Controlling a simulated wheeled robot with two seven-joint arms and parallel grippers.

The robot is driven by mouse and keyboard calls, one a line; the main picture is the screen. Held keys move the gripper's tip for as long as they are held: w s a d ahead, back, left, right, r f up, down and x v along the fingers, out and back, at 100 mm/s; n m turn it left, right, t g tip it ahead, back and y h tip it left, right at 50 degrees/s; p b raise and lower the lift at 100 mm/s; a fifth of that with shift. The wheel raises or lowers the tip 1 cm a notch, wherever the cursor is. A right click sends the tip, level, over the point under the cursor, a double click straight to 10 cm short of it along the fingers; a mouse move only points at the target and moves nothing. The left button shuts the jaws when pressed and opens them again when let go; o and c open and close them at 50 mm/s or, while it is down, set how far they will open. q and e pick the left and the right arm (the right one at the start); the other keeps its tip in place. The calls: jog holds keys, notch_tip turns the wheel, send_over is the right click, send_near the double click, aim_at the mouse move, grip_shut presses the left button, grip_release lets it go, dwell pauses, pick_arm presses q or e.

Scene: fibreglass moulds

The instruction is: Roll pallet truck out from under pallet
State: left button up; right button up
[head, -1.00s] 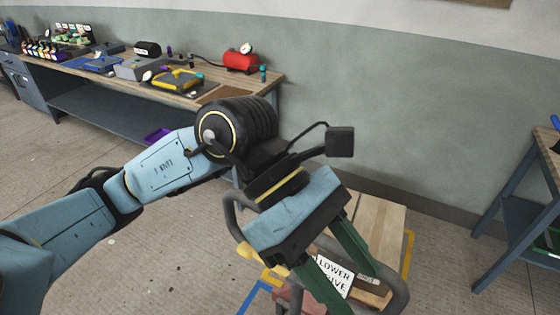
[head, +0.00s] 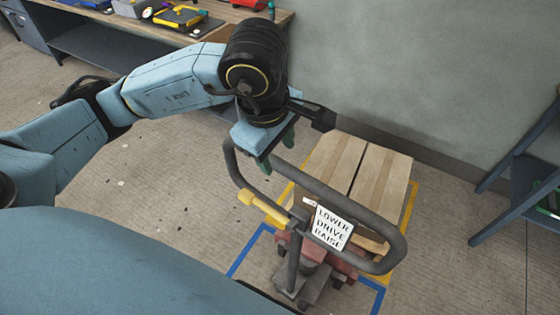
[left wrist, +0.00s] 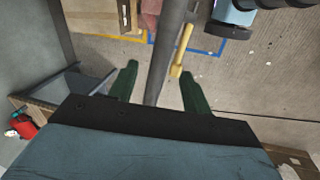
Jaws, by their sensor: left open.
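The pallet truck's grey loop handle (head: 388,235) rises in front of the pallet, with a yellow lever (head: 262,207) and a sign reading LOWER, DRIVE, RAISE (head: 331,227). The truck's red body (head: 343,267) sits low behind the handle, at the pallet's near end. The wooden pallet load (head: 372,175) stands behind; the forks are hidden. My left gripper (head: 277,152) is open at the upper left of the loop. In the left wrist view, the handle bar (left wrist: 165,60) runs between its green fingers, with no closed grip; the lever (left wrist: 181,52) is beside it. My right gripper is not in view.
Yellow tape (head: 408,205) and blue tape (head: 248,250) mark the floor around the pallet and truck. A workbench (head: 130,32) stands at the back left, a blue-grey table frame (head: 515,190) at the right. A wall is behind. Floor at the left is clear.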

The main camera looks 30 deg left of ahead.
aim_at(279, 162)
pick_arm(q)
jog(key=f, duration=0.3)
jog(key=w+f, duration=0.1)
jog(key=f, duration=0.1)
jog(key=shift+d+f, duration=0.1)
jog(key=shift+f, duration=0.3)
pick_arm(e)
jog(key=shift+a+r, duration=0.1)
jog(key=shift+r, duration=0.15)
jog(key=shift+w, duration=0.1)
pick_arm(q)
grip_shut()
jog(key=shift+w, duration=0.1)
dwell(0.6)
